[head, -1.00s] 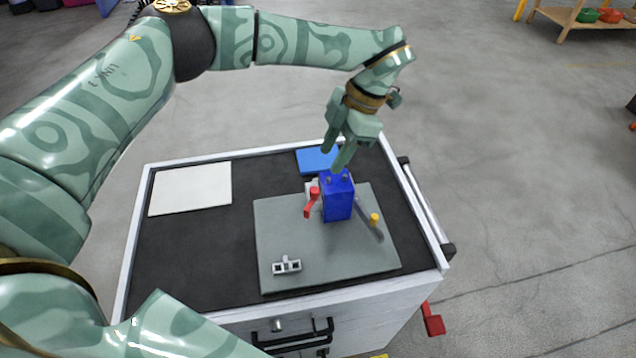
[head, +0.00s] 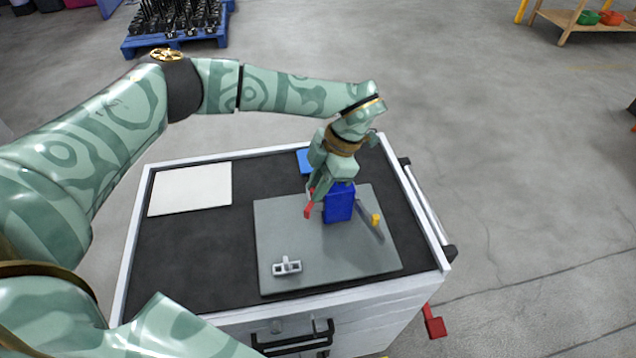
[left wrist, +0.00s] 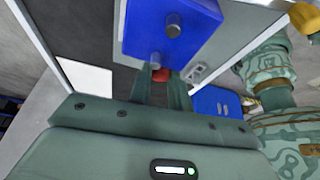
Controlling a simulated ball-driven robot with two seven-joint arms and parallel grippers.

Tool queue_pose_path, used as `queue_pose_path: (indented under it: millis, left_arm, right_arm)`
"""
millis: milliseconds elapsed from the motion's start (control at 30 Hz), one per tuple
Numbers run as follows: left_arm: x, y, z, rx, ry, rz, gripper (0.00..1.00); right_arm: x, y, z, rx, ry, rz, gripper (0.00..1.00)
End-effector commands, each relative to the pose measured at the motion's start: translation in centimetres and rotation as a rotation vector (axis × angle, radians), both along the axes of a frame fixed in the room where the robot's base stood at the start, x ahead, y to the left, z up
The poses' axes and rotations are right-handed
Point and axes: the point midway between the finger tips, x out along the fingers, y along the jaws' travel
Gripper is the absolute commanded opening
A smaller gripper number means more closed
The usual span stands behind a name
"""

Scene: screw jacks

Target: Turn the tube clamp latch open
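A blue block (head: 339,206) stands upright on a grey plate (head: 300,240). A red lever (head: 308,211), seemingly the clamp latch, sits at its left side. My left gripper (head: 314,190) points down at the red lever, just left of the block, and covers the lever's upper part. In the left wrist view, its two fingers stand slightly apart with the red lever's end (left wrist: 160,75) between their tips, close to the blue block (left wrist: 170,30). Whether both fingers press on it is unclear. The clamp's back side is hidden. My right gripper is not in view.
A grey bar with a yellow end (head: 375,220) lies right of the block. A small grey bracket (head: 287,267) sits at the plate's front. A white sheet (head: 190,189) lies on the left of the dark cart top. A blue item (head: 304,160) lies behind, partly hidden.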

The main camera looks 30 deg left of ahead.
Motion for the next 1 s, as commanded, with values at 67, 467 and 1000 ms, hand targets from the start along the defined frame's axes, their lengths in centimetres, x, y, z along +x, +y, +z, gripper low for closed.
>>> queue_pose_path:
  millis: [67,467,1000]
  left_arm:
    - [0.0,0.0,0.0,0.000,0.000,0.000,0.00]
    - [0.0,-0.1,0.1,-0.001,-0.001,-0.132,0.00]
    - [0.3,-0.3,0.8,0.000,-0.004,-0.132,0.41]
  right_arm:
    - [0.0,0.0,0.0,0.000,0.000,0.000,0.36]
    - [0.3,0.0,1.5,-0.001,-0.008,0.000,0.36]
    - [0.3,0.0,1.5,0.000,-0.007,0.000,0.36]
